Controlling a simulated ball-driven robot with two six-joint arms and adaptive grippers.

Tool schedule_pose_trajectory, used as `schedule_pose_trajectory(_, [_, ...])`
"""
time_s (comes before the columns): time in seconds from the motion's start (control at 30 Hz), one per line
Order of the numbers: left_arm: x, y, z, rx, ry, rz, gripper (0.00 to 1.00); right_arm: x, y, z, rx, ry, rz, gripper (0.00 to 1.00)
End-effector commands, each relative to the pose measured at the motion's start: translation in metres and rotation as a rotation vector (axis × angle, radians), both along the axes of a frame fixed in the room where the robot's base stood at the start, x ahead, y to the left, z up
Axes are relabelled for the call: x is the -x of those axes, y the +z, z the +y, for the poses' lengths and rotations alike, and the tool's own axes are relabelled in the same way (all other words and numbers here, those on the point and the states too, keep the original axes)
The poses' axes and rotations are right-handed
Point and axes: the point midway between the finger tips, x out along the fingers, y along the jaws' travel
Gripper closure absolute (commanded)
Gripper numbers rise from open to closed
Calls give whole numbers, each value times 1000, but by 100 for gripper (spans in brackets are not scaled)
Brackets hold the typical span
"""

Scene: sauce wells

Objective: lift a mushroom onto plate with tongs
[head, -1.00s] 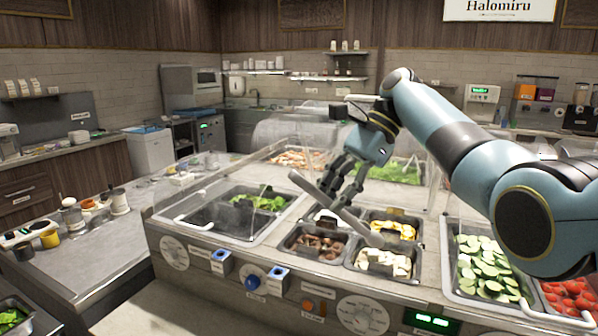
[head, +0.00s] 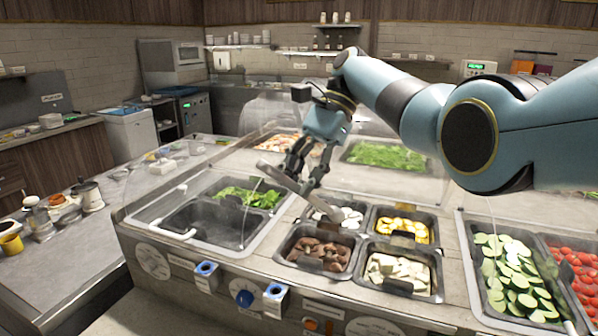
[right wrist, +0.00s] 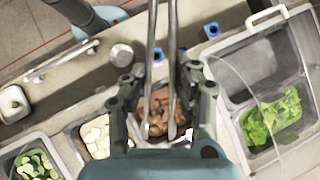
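My right gripper (head: 303,187) is above the small food wells in the head view, its fingers around long metal tongs (head: 272,174). The tongs slant down to the right, their lower end over a well of white pieces (head: 350,215). In the right wrist view the two tong arms (right wrist: 173,60) run between the finger pads. The brown mushrooms (head: 318,253) lie in the front left small well; they also show in the right wrist view (right wrist: 158,108), behind the tongs. I cannot make out a plate. My left gripper is out of view.
Beside the mushrooms is a well of pale cubes (head: 397,272), with yellow slices (head: 402,227) behind it. Clear guards (head: 215,165) stand around the counter. Cucumber slices (head: 515,275) and tomatoes (head: 578,275) are at right. Leafy greens (head: 250,196) are at left.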

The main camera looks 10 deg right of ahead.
Motion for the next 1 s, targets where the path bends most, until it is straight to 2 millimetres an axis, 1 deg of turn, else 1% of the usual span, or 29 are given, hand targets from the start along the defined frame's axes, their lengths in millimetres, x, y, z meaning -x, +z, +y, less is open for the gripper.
schedule_pose_trajectory(0.17, [1,-1,0,0,0,1,60,1,-18,0,1,0,1,76])
schedule_pose_trajectory(0.37, [-11,-12,0,-1,-1,-17,60,1,-40,-1,2,0,1,76])
schedule_pose_trajectory(0.47, [-18,-23,0,0,-1,-29,60,0,-51,-1,2,0,-1,76])
schedule_pose_trajectory(0.57, [-19,-33,0,0,-1,-30,60,0,-59,-1,1,0,-1,76])
schedule_pose_trajectory(0.7, [-16,-29,0,0,-1,-25,60,0,-54,-1,1,0,-1,76])
schedule_pose_trajectory(1.0, [-10,-25,0,-1,-1,-16,60,1,-55,0,2,0,1,76])
